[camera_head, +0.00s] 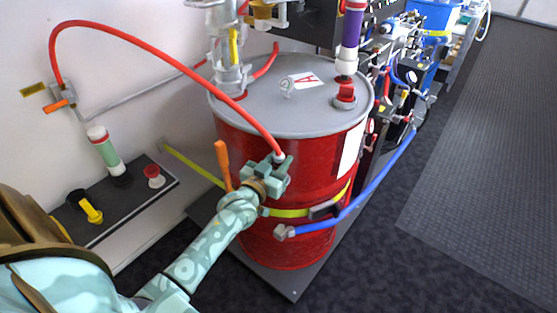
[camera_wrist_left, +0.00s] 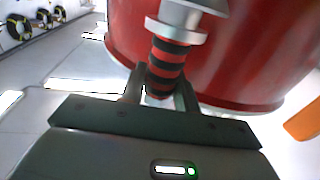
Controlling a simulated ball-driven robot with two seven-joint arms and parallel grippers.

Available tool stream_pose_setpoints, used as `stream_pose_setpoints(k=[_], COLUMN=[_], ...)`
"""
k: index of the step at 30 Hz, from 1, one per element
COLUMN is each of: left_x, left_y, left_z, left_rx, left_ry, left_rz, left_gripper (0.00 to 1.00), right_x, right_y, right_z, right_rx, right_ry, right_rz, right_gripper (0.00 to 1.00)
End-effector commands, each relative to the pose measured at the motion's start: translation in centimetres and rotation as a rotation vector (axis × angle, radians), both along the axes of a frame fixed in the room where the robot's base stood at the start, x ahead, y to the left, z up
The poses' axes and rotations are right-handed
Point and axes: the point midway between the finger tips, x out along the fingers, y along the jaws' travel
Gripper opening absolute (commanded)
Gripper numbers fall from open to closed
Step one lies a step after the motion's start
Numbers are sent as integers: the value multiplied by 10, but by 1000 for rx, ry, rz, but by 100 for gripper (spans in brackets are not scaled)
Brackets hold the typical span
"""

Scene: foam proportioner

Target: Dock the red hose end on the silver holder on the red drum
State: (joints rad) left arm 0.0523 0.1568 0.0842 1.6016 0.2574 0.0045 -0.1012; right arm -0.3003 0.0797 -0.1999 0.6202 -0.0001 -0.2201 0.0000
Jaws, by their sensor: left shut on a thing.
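The red drum (camera_head: 300,165) stands at the centre of the head view with a grey lid. My left gripper (camera_head: 277,168) is in front of the drum's upper side, shut on the red hose end. The red hose (camera_head: 135,40) arcs from the wall on the left down to this gripper. In the left wrist view the red-and-black banded hose end (camera_wrist_left: 168,68) sits between the fingers (camera_wrist_left: 160,90), with a silver flange (camera_wrist_left: 178,30) above it, close to the drum wall (camera_wrist_left: 240,60). A small silver ring-like piece (camera_head: 287,86) is on the lid; I cannot tell if it is the holder.
An orange handle (camera_head: 222,160) stands left of the gripper. A clear pump column (camera_head: 228,60) rises from the lid. A shelf (camera_head: 135,205) with valves is at left.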

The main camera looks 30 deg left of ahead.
Motion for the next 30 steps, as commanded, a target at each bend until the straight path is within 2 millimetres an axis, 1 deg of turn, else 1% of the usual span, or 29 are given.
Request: stream_pose_setpoints(k=[8, 16, 30], left_x=[0, 0, 0], left_y=[0, 0, 0], left_z=[1, 2, -1], left_rx=[-1, -1, -1], left_ry=[-3, -3, -2], left_rz=[0, 0, 0], left_gripper=[0, 0, 0], right_x=[0, 2, 1], right_y=[0, 0, -1], right_z=[0, 6, 4], right_rx=[-1, -1, 0], right_ry=[0, -4, -2], right_rz=[0, 0, 0], right_gripper=[44, 44, 44])
